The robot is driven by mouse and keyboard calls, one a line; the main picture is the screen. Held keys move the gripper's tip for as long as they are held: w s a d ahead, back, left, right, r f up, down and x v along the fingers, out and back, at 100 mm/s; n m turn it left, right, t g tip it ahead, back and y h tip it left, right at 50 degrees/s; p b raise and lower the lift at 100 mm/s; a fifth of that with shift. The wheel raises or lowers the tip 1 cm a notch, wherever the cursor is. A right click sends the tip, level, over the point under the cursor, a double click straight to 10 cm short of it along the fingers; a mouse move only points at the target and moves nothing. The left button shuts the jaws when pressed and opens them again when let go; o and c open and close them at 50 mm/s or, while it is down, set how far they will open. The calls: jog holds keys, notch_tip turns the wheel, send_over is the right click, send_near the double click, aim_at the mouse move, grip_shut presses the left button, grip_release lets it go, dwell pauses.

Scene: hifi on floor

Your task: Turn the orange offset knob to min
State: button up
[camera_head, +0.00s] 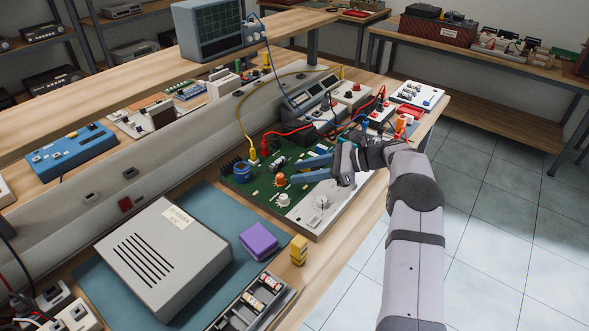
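A small orange knob (281,180) stands on the green circuit board (243,188) on the workbench, near the middle of the view. I cannot read its pointer or any min mark at this size. My gripper (299,171) reaches in from the right, with two blue fingers pointing left. The fingers are apart with nothing visible between them. The lower fingertip is just right of the orange knob; I cannot tell whether they touch.
A blue cylinder (242,172) and a yellow plug with its cable (252,154) stand left of the knob. Red leads (293,131) cross behind. A grey box (165,256), purple block (258,241) and yellow block (299,250) lie in front.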

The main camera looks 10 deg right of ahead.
jog(key=shift+d+r, duration=0.1)
jog(key=shift+d, duration=0.15)
jog(key=shift+a, duration=0.1)
jog(key=shift+w+a+r+b, duration=0.1)
jog(key=shift+w+r+b, duration=0.05)
jog(key=shift+b, duration=0.2)
jog(key=a+r+m+t+b, duration=0.1)
jog(key=t+b, duration=0.1)
jog(key=w+a+r+m+t+h+b, duration=0.1)
jog(key=t+b, duration=0.1)
jog(key=b, duration=0.1)
jog(key=shift+w+a+r+m+h, duration=0.2)
jog(key=shift+a+m+h, duration=0.1)
jog(key=shift+a+m, duration=0.1)
jog(key=shift+s+a+r+m+t+h+b, duration=0.25)
jog(key=shift+m+t+b, duration=0.3)
jog(key=shift+b, duration=0.45)
jog(key=s+m+t+h+b, duration=0.1)
jog(key=s, duration=0.1)
jog(key=s+f+m+h+b, duration=0.1)
jog(key=m+b, duration=0.1)
jog(key=s+f+m+t+h+b, duration=0.1)
jog(key=s+h+b, duration=0.1)
jog(key=shift+s+d+f+m+t, duration=0.15)
jog(key=shift+s+f+m+t, duration=0.1)
jog(key=shift+s+t, duration=0.1)
jog(key=shift+s+d+f+m+h+b, duration=0.2)
jog(key=shift+s+f+m+h+b, duration=0.15)
jog(key=shift+s, duration=0.2)
jog(key=shift+w+a, duration=0.1)
